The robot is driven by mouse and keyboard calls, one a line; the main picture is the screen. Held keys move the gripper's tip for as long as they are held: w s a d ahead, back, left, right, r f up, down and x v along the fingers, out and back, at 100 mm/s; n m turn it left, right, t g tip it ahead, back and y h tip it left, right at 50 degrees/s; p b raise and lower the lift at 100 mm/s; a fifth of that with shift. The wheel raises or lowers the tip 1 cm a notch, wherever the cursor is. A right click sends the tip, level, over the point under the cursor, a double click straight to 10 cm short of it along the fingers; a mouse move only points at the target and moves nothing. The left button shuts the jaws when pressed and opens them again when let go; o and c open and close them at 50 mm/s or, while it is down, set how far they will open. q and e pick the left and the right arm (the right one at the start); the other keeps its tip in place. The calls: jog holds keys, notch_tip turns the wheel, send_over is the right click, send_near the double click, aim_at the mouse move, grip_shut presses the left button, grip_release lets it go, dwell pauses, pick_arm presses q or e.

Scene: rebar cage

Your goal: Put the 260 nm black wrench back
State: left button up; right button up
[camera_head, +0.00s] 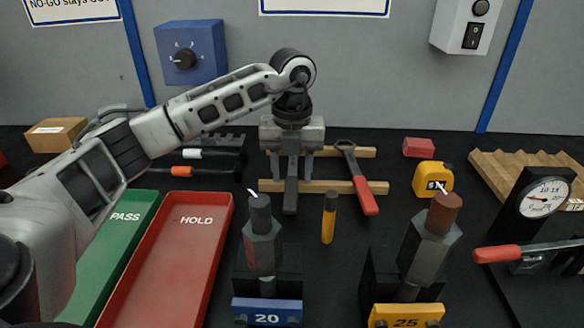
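The black wrench (290,196) lies across the wooden rails (327,187), its dark handle end pointing toward me. Its upper part is hidden under my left gripper. My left gripper (291,178) points down over the wrench, with one finger on each side of it. The fingers look apart, with a gap to the handle. I cannot tell whether they touch it. A red-handled wrench (359,183) lies across the same rails just to the right. My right gripper is not in view.
A red HOLD tray (177,258) and a green PASS tray (112,245) lie at the left. Bolt stands marked 20 (267,313) and 25 (406,316) stand in front. A yellow tape measure (432,179), a dial gauge (543,199) and a red-handled tool (497,253) are at the right.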

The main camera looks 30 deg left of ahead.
aim_at(292, 176)
pick_arm(q)
notch_tip(292, 176, up, 12)
jog(key=p, duration=0.1)
jog(key=shift+r, duration=0.2)
dwell(0.7)
